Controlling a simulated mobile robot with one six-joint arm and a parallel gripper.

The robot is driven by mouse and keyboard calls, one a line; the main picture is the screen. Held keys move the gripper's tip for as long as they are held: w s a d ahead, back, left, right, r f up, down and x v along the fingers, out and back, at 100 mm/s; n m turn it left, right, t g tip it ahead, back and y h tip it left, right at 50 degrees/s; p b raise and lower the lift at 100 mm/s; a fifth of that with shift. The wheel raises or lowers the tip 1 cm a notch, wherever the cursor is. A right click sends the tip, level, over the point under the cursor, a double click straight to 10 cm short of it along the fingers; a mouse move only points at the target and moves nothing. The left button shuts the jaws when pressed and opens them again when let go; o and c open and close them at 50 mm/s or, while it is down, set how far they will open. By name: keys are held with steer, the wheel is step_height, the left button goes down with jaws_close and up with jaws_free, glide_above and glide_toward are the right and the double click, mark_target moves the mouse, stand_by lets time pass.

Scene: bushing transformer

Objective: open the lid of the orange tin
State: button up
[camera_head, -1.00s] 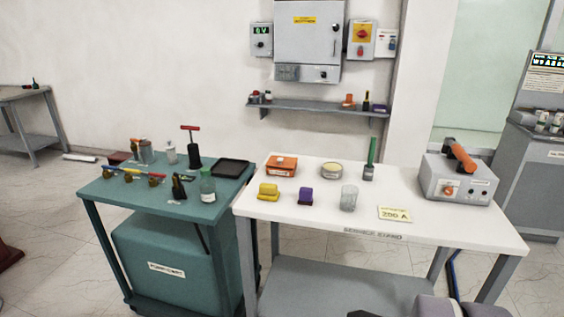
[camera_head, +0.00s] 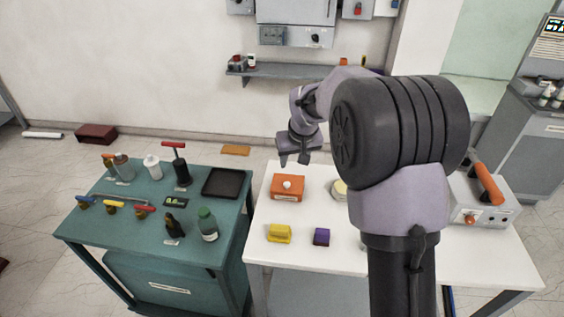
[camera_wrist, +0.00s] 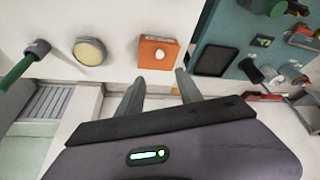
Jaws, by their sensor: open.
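The orange tin (camera_head: 287,188) sits on the white table near its left back part. A round pale knob (camera_head: 287,184) shows on its top, and the lid looks closed. The tin also shows in the wrist view (camera_wrist: 150,54), just beyond my fingertips. My gripper (camera_head: 294,161) is above and behind the tin, pointing down, apart from it. In the wrist view my gripper (camera_wrist: 157,77) has its two fingers spread with nothing between them.
A yellow block (camera_head: 279,233) and a purple block (camera_head: 321,236) stand in front of the tin. A pale round dish (camera_head: 339,190) is to its right, partly hidden by my arm. A green cart (camera_head: 150,215) stands left. A grey wall shelf (camera_head: 290,71) is behind.

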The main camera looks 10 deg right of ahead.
mark_target(287, 184)
steer(key=b+x, duration=0.2)
steer(key=x, duration=1.3)
steer(key=shift+s+f, duration=0.1)
steer(key=shift+f, duration=0.25)
jaws_close()
stand_by(0.3)
